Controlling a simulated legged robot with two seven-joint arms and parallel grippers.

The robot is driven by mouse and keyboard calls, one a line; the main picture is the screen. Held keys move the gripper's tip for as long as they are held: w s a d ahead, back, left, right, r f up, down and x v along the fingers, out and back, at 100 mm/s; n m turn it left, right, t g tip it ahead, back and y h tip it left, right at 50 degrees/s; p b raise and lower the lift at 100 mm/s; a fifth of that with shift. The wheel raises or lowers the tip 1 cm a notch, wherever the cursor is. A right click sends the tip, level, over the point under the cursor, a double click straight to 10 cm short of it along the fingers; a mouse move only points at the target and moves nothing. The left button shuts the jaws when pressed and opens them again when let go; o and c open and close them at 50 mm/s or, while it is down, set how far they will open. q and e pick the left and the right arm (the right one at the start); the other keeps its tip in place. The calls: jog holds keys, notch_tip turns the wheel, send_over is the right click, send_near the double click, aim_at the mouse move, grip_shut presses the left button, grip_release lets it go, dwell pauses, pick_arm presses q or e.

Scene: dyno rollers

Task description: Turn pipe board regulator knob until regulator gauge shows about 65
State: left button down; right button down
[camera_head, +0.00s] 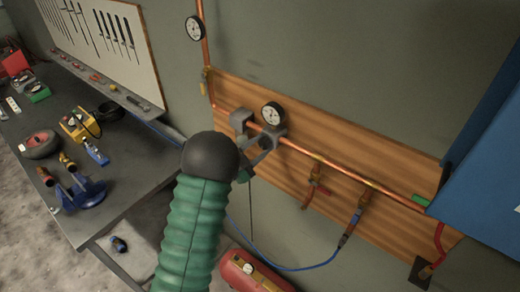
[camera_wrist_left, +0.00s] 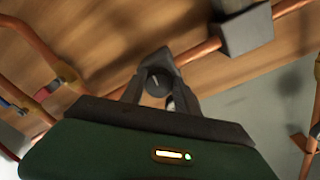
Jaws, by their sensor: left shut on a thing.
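The regulator gauge (camera_head: 272,113), a round white dial with a dark rim, sits on the copper pipe of the wooden pipe board (camera_head: 370,153). Its reading is too small to tell. My left gripper (camera_head: 258,160) is just below the gauge, partly hidden by my own wrist. In the left wrist view, the left gripper (camera_wrist_left: 157,84) is shut on the dark round regulator knob (camera_wrist_left: 155,86), with a finger on either side. The head view hides the knob behind the gripper. My right gripper is in neither view.
Another gauge (camera_head: 195,28) hangs on the vertical copper pipe. Valves (camera_head: 314,180) and a blue hose (camera_head: 300,268) hang below the pipe. A blue cabinet (camera_head: 485,150) juts in at right. A cluttered workbench (camera_head: 120,190) stands at left, and a red tank (camera_head: 250,277) below.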

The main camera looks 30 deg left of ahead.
pick_arm(q)
jog(key=n+b, duration=0.2)
jog(key=n, duration=0.1)
jog(key=shift+s+f, duration=0.1)
jog(key=shift+f, duration=0.3)
jog(key=shift+d+n+b, duration=0.15)
jog(key=shift+n+b, duration=0.55)
jog(key=shift+n, duration=1)
jog(key=shift+r+y, duration=0.1)
jog(key=shift+y, duration=0.2)
jog(key=c, duration=1.2)
grip_release()
jog(key=o, duration=0.3)
jog(key=shift+r, duration=0.1)
